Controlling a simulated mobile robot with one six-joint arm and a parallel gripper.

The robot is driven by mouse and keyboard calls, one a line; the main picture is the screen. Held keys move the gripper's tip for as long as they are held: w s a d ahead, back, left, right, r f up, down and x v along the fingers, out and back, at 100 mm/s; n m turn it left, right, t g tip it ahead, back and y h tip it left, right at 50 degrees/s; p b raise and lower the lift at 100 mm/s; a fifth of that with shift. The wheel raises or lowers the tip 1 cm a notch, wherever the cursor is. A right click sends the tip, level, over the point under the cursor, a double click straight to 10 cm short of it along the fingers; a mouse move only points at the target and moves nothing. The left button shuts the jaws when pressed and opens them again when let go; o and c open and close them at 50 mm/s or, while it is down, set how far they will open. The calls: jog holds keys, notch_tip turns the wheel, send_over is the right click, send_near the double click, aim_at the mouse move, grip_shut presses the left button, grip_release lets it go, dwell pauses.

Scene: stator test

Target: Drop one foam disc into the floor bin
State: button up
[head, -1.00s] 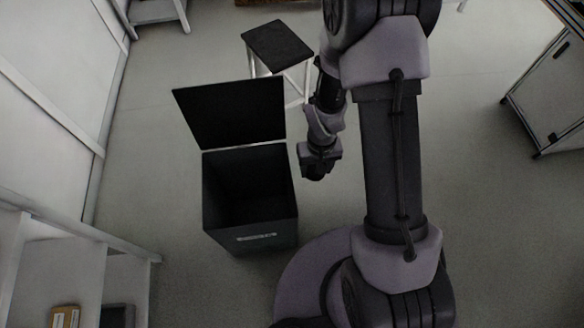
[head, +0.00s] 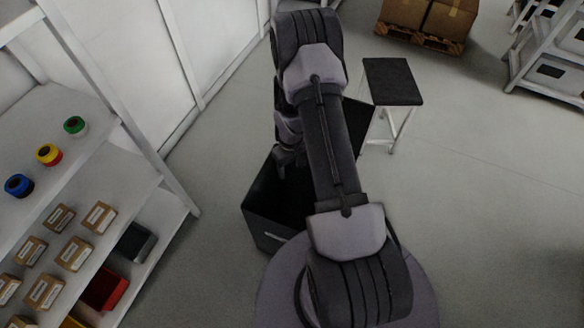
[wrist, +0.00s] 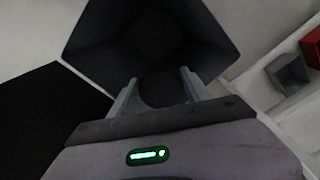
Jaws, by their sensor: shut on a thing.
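The floor bin (head: 268,215) is a dark open box, partly hidden behind my arm in the head view. Its raised lid (head: 357,125) shows behind my arm. In the wrist view the bin's open mouth (wrist: 150,35) lies beyond my fingertips, and the black lid (wrist: 40,120) is at the left. My gripper (wrist: 160,82) is shut on a dark round foam disc (wrist: 162,91), seen between its two grey fingers. In the head view my gripper (head: 284,167) is over the bin's back left part; the disc cannot be made out there.
A shelf (head: 160,190) at the left holds small cartons (head: 75,253), coloured rolls (head: 49,155) and a red bin (head: 104,289). A black-topped stool (head: 392,81) stands behind the bin. Boxes on a pallet (head: 428,18) are at the back. Floor at the right is clear.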

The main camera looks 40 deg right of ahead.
jog(key=d, duration=0.1)
jog(key=d+f, duration=0.1)
jog(key=shift+s+d+f, duration=0.15)
jog(key=shift+d+f, duration=0.05)
jog(key=shift+d, duration=0.1)
notch_tip(320, 180, down, 6)
jog(key=b, duration=0.3)
jog(key=shift+b, duration=0.4)
jog(key=o, duration=1.4)
jog(key=shift+r, duration=0.1)
jog(key=shift+r, duration=0.1)
notch_tip(320, 180, up, 17)
jog(key=p, duration=0.6)
jog(key=shift+r, duration=0.15)
